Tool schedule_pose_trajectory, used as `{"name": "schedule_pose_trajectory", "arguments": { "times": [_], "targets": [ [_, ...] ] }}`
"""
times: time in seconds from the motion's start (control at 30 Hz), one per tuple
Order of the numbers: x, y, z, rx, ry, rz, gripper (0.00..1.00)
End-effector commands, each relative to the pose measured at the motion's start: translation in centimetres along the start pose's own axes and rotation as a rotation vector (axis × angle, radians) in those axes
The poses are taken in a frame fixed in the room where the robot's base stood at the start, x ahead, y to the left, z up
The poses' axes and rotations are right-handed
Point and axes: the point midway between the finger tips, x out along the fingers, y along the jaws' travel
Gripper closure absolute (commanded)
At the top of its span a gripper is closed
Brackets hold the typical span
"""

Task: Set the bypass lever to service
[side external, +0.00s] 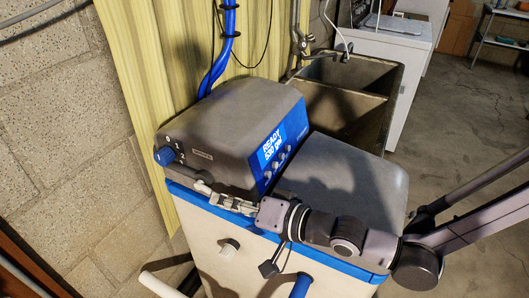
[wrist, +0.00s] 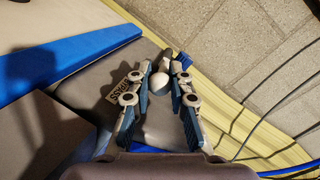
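The water softener's grey control head (side external: 230,130) carries a lit blue screen reading "READY" and a blue knob (side external: 165,156) on its left end. In the wrist view, a pale rounded lever end (wrist: 160,83) shows between the far parts of my gripper's two fingers (wrist: 158,68). A partly covered label ending in "PASS" (wrist: 120,88) lies just left of it. In the side view, my gripper (side external: 212,195) reaches in low along the head's front left, near a small dark lever (side external: 202,180). The fingers stand apart with the lever end filling much of the gap; contact is unclear.
The white cabinet (side external: 225,262) has a blue rim and a grey lid (side external: 350,180). A pale round knob (side external: 229,247) sticks out of its front. Blue hoses (side external: 217,70) rise behind the head. A sink (side external: 345,95) stands behind; a block wall (side external: 65,120) is left.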

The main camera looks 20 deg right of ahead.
Motion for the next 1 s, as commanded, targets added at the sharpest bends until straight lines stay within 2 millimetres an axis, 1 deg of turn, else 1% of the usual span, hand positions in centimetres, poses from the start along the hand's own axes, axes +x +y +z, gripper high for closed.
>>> {"name": "schedule_pose_trajectory", "arguments": {
  "times": [0.27, 0.47, 0.73, 1.0],
  "targets": [
    [0.0, -0.1, -0.1, 0.000, -0.011, 0.017, 1.00],
    [-0.2, -0.7, -0.5, 0.001, -0.051, 0.079, 1.00],
    [-0.2, -1.9, -1.2, -0.001, -0.153, 0.235, 1.00],
    [0.1, -3.4, -2.2, -0.005, -0.271, 0.417, 1.00]
  ]
}}
